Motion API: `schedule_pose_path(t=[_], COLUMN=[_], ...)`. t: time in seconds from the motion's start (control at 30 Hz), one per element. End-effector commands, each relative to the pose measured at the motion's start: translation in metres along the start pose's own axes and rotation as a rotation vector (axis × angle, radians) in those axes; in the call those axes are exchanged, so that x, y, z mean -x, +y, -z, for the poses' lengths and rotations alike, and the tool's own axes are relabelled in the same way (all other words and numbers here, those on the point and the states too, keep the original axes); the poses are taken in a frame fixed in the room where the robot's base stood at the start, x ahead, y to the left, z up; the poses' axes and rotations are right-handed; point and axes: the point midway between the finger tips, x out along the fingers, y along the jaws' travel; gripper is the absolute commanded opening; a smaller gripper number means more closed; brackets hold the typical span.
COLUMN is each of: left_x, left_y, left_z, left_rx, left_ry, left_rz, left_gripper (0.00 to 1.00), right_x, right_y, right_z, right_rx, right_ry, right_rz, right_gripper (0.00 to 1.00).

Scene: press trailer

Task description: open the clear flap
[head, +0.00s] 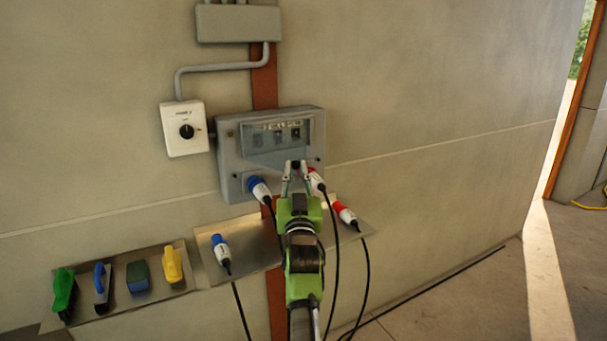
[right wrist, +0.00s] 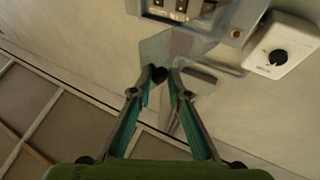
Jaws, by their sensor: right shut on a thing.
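The grey wall box (head: 228,163) has a recessed window with switches behind the clear flap (head: 262,150). My right gripper (head: 296,168) is in front of the lower right part of this window. In the right wrist view, its fingertips (right wrist: 162,76) are shut on a small dark knob (right wrist: 159,74) at the edge of the see-through flap (right wrist: 160,48). The flap seems to stand out from the box there, but its exact angle is hard to tell. My left gripper is not in view.
Blue plug (head: 258,189) and red plug (head: 316,181) sit at the box's lower edge, cables hanging. Another blue plug (head: 220,249) and red plug (head: 345,214) rest on the metal shelf (head: 255,243). A white dial box (head: 184,129) is left.

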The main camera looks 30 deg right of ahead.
Motion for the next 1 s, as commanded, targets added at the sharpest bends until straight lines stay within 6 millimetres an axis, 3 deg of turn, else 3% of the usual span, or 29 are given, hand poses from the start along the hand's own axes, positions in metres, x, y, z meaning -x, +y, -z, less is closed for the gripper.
schedule_pose_path(t=[0.03, 0.33, 0.37, 0.4, 0.43, 1.0], left_x=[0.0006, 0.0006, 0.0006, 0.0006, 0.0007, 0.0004], left_y=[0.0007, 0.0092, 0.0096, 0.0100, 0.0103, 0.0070], left_z=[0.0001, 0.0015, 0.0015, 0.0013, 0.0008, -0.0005], left_rx=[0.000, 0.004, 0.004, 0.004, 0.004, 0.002], left_ry=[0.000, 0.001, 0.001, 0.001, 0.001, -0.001], left_rz=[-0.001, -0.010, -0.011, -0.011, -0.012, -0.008], left_gripper=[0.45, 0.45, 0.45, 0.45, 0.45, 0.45], right_x=[-0.0021, -0.0023, -0.0023, -0.0024, -0.0024, -0.0024], right_y=[-0.0127, -0.0126, -0.0125, -0.0123, -0.0121, -0.0104], right_z=[0.0070, 0.0066, 0.0066, 0.0065, 0.0067, 0.0078], right_rx=[-0.012, -0.008, -0.008, -0.007, -0.007, -0.003], right_ry=[0.008, 0.007, 0.007, 0.007, 0.007, 0.011], right_rz=[0.016, 0.016, 0.016, 0.016, 0.016, 0.014], right_gripper=[0.00, 0.00, 0.21, 0.32, 0.34, 0.34])
